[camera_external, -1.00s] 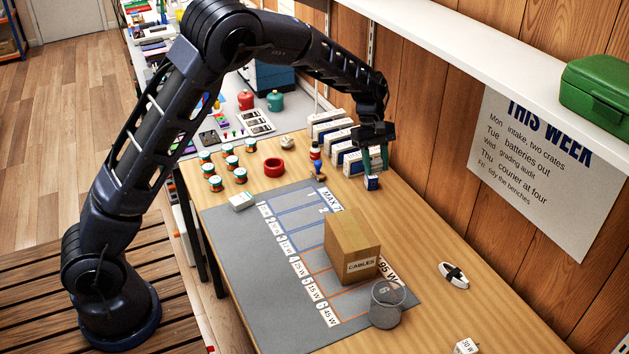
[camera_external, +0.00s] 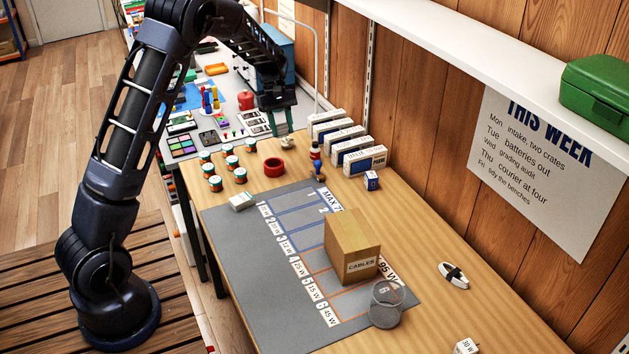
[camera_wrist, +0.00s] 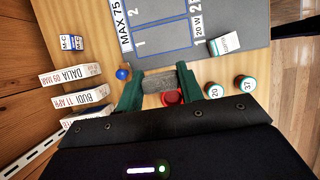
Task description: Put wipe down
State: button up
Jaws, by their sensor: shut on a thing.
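My gripper (camera_wrist: 157,92) is shut on a grey, rough-textured block, which looks like the wipe (camera_wrist: 158,81), in the wrist view. The wipe sits crosswise between the two green fingers. In the external view my gripper (camera_external: 281,123) is at the far end of the wooden table, left of the white boxes.
The grey mat (camera_external: 245,250) carries a cardboard box (camera_external: 352,245) and a mesh cup (camera_external: 386,306).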

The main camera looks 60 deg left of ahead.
notch_tip(320, 180, down, 20)
jog(key=shift+r, duration=0.25)
dwell(0.4)
jog(key=shift+f, duration=0.15)
jog(key=o, duration=0.9)
jog(key=shift+o, duration=0.2)
